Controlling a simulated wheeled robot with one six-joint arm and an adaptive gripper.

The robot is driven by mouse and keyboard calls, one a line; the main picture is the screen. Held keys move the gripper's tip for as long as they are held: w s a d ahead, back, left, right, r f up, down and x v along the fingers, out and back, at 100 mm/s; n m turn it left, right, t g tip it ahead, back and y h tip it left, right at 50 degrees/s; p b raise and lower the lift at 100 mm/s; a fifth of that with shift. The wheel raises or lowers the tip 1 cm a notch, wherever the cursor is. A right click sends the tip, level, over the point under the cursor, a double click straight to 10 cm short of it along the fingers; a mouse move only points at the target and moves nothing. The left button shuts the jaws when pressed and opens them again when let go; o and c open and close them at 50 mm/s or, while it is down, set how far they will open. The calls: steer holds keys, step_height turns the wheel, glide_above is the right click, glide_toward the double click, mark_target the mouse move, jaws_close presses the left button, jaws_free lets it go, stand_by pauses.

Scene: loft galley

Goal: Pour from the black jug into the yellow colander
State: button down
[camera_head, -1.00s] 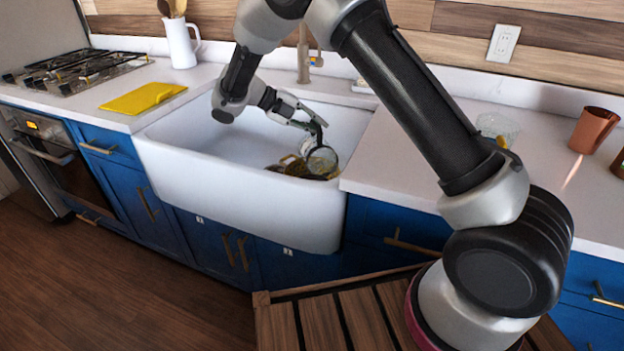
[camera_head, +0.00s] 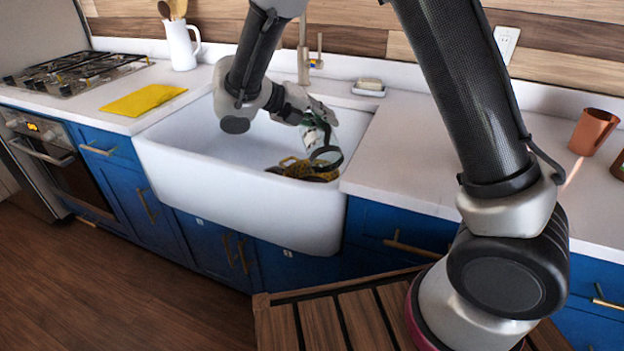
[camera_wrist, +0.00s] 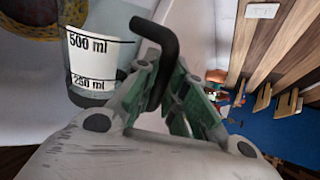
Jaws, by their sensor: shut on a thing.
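The jug (camera_head: 316,132) is clear-walled with a black rim and black handle. It hangs tilted over the sink, its rim low and toward the right front. In the wrist view the jug (camera_wrist: 95,55) shows white panels marked 500 ml and 250 ml; its contents are unclear. My gripper (camera_head: 308,110) is shut on the black handle, and the wrist view shows my gripper's fingers (camera_wrist: 178,98) around it. The yellow colander (camera_head: 290,168) sits in the sink just below and left of the rim, partly hidden by the sink's front wall. Its edge shows in the wrist view (camera_wrist: 42,32).
The white sink (camera_head: 240,205) has a high front wall and a tap (camera_head: 304,60) behind. A yellow cloth (camera_head: 145,100) and white pitcher (camera_head: 181,45) are left; a soap dish (camera_head: 369,89) and copper cup (camera_head: 594,132) are right. The counter right of the sink has free room.

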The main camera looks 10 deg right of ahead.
steer(key=shift+s+r+m+t, duration=0.25)
steer(key=shift+s+m+t, duration=0.1)
steer(key=shift+s, duration=0.3)
steer(key=shift+s+r+m+t, duration=0.25)
steer(key=shift+s+t, duration=0.1)
steer(key=shift+s, duration=0.25)
steer(key=shift+s+d+f+m+t+h+b, duration=0.1)
steer(key=shift+s+f+m+t+h+b, duration=0.4)
steer(key=shift+s+m+t, duration=0.75)
steer(key=shift+s+d+f+m+t+h+b, duration=0.15)
steer(key=shift+s+f+m+t+h, duration=0.55)
steer(key=shift+s+m, duration=1)
steer(key=shift+s+f+m+t+h+b, duration=0.4)
steer(key=shift+s+f+m+t, duration=0.25)
steer(key=shift+s+m+t, duration=0.85)
steer(key=shift+s+n+g, duration=0.25)
steer(key=shift+n, duration=0.1)
